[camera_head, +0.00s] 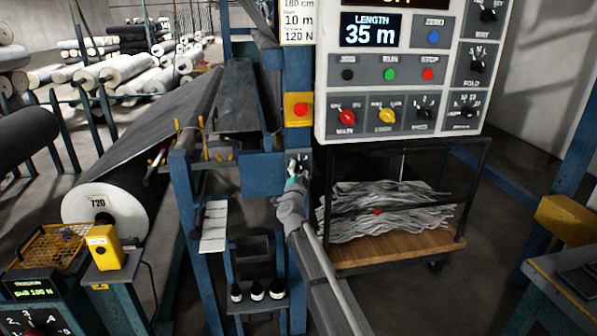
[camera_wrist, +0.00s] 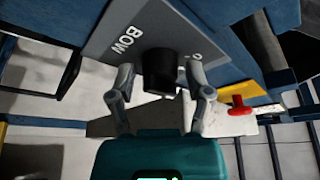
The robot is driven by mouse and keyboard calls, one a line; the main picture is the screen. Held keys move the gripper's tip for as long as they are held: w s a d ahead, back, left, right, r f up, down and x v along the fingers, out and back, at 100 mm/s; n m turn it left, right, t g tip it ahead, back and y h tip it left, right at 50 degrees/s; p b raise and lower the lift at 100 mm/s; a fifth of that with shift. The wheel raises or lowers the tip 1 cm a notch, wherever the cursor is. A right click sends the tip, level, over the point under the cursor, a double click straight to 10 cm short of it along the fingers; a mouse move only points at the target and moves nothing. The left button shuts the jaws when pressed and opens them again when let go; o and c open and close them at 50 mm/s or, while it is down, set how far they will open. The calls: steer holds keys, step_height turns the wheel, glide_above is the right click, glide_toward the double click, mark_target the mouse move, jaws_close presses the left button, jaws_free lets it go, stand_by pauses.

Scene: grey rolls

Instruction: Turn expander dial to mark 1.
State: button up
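A black knob (camera_wrist: 160,72) stands on a grey plate (camera_wrist: 128,22) lettered "BOW" in the wrist view. It is the likely expander dial. A small white mark, perhaps a 0, shows to its right; I cannot make out a mark 1 or a pointer. My gripper (camera_wrist: 160,80) is open, with one finger on each side of the knob and a gap on both sides. In the head view my gripper (camera_head: 297,165) is at the blue post below the red button, and the knob cannot be made out there.
A control panel (camera_head: 330,95) with several dials and buttons hangs to the upper right. A red button (camera_head: 299,109) on a yellow box sits above my gripper. A cart (camera_head: 400,248) with grey strips stands right. A red-handled part (camera_wrist: 240,107) lies right of my fingers.

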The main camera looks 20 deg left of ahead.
steer(key=shift+f+n+y+b, duration=0.1)
steer(key=shift+n+y+b, duration=0.25)
steer(key=shift+n, duration=0.35)
